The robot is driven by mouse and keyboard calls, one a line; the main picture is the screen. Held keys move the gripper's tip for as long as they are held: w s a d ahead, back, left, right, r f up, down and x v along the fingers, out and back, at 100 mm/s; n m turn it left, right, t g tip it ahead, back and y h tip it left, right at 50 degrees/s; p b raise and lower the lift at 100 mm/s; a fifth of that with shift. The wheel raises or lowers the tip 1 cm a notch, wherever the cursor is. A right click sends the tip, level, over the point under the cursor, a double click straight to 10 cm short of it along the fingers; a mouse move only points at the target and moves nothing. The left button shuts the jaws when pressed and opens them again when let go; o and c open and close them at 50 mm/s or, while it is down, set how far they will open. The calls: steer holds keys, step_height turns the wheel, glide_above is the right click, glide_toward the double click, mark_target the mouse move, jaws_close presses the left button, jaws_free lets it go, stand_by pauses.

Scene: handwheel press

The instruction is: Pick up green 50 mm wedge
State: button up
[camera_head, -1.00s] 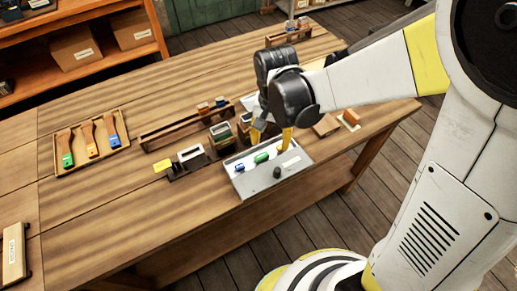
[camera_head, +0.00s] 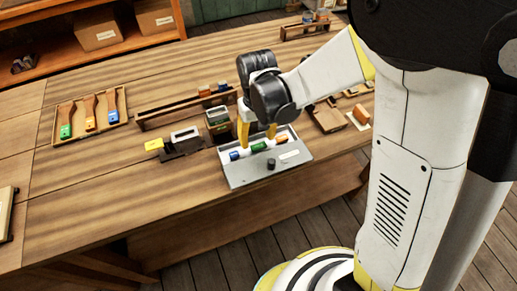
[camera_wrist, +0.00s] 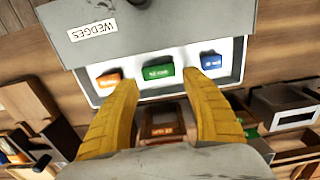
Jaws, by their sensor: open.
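The green wedge (camera_head: 259,147) lies in the middle of a row in a grey tray (camera_head: 245,177), between a blue wedge (camera_head: 235,155) and an orange one. In the wrist view the green wedge (camera_wrist: 159,73) lies between the orange wedge (camera_wrist: 109,79) and the blue wedge (camera_wrist: 211,61). My gripper (camera_head: 257,133) is above the tray's back part, with its yellow fingers spread and empty. In the wrist view the gripper (camera_wrist: 158,82) has one fingertip on either side of the green wedge's line. The gap in height is hard to judge.
The tray has a "WEDGES" label (camera_wrist: 93,30) and a dark knob (camera_head: 271,164). A black stand with a yellow block (camera_head: 154,144) is left of the tray. A long wooden rack (camera_head: 165,115) stands behind. A tray of handled tools (camera_head: 91,115) is far left.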

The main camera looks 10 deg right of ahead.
step_height(320, 180, down, 2)
steer(key=shift+f+b, duration=0.25)
steer(key=shift+b, duration=0.05)
steer(key=c, duration=0.7)
steer(key=shift+r, duration=0.1)
